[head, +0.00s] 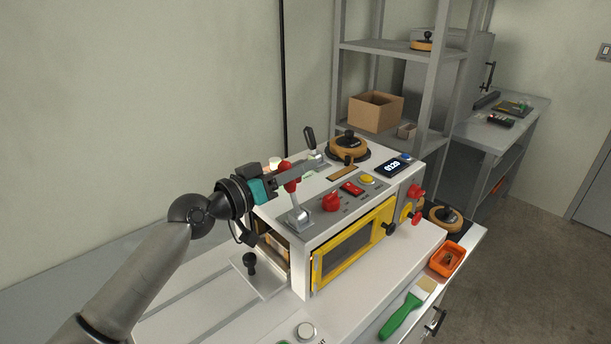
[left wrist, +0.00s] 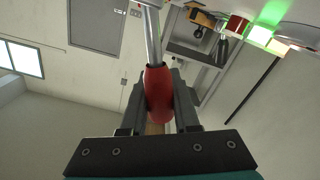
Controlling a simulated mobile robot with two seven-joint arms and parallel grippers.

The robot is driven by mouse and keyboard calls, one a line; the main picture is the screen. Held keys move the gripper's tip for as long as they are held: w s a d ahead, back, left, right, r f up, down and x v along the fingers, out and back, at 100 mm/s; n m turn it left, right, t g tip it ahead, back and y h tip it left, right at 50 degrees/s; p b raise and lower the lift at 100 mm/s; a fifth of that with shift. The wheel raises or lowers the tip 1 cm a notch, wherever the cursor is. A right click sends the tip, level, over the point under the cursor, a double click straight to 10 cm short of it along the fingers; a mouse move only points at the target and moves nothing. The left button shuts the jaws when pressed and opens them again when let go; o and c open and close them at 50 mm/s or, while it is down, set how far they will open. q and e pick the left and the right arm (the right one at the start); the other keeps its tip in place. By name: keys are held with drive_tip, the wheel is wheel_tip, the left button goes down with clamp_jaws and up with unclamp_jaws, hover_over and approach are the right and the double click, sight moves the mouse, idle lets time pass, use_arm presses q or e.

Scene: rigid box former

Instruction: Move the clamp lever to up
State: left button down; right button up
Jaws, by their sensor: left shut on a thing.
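The clamp lever, as it appears, is a metal rod with a red grip (head: 289,177) on a grey base (head: 299,217) at the left end of the white machine's top (head: 300,190). The rod stands nearly upright. My left gripper (head: 287,180) comes in from the left and is shut on the red grip. In the left wrist view, the red grip (left wrist: 158,92) lies between the two fingers (left wrist: 158,105), with the metal rod (left wrist: 152,35) running out beyond them. The fingers and arm partly hide the grip in the head view. My right gripper is not in view.
Close by on the machine are a black-handled lever (head: 309,137), a red knob (head: 331,202) and a display (head: 393,168). A yellow-framed door (head: 352,245) is on the front. A green brush (head: 403,313) and an orange tray (head: 447,259) lie to the right.

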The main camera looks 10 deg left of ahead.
use_arm(q)
drive_tip(key=shift+w+a+f+n+b, duration=0.3)
drive_tip(key=shift+a+n+b, duration=0.15)
drive_tip(key=shift+n, duration=0.45)
drive_tip(key=shift+a, duration=0.1)
drive_tip(key=c, duration=0.6)
unclamp_jaws()
drive_tip(key=shift+c, duration=0.2)
drive_tip(key=b+v, duration=0.3)
drive_tip(key=v, duration=1.2)
drive_tip(key=shift+b, duration=0.3)
drive_tip(key=shift+s, duration=0.1)
